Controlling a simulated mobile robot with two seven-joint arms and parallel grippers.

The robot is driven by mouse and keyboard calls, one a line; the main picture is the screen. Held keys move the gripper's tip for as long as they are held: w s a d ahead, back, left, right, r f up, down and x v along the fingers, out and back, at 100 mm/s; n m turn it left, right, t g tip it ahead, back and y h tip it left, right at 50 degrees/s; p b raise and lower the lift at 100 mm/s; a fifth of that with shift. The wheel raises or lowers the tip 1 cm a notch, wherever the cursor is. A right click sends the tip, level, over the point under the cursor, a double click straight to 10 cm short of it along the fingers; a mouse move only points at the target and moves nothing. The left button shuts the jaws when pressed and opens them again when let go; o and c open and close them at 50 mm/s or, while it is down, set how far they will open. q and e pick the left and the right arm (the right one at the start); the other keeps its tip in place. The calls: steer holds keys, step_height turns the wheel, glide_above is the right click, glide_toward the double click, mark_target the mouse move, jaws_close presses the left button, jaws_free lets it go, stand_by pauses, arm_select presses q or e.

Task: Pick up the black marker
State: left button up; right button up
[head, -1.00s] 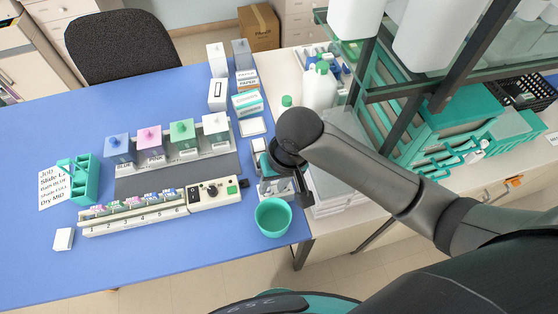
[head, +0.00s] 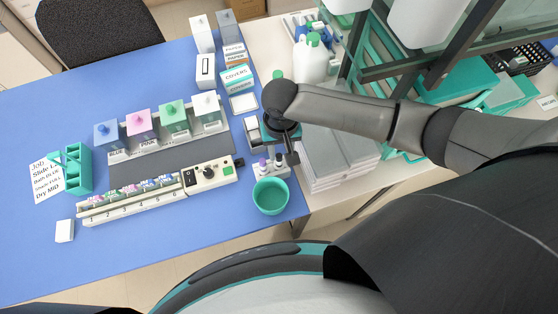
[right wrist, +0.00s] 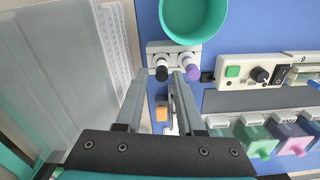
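The black marker (right wrist: 161,73) stands cap up in a small white holder (right wrist: 161,50) in the right wrist view, beside a purple-capped marker (right wrist: 192,72). The holder (head: 280,172) also shows in the head view, just behind the teal bowl, partly hidden by my right gripper. My right gripper (right wrist: 159,80) is open, with its two fingers apart and the black marker's cap appearing between their tips. I cannot tell whether the fingers touch it. My right gripper (head: 291,160) points down by the holder in the head view. My left gripper is not in view.
A teal bowl (head: 270,197) stands right beside the holder, near the table's front edge. A control box (head: 210,172) and a slide rack (head: 130,205) are to the left. Stacked grey-white trays (head: 335,155) stand to the right. The blue table's left front is mostly clear.

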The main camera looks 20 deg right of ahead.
mark_target(279, 156)
steer(key=shift+w+f, duration=0.1)
steer(key=shift+f, duration=0.6)
steer(key=f, duration=0.1)
steer(key=f+b, duration=0.1)
steer(key=f, duration=0.1)
steer(key=shift+w+a+f+b, duration=0.1)
steer(key=shift+w+f+b, duration=0.05)
steer(key=shift+w+b, duration=0.15)
steer(key=shift+s+f+b, duration=0.1)
steer(key=shift+f+b, duration=0.45)
steer(key=shift+b, duration=0.15)
steer(key=shift+c, duration=0.3)
jaws_close()
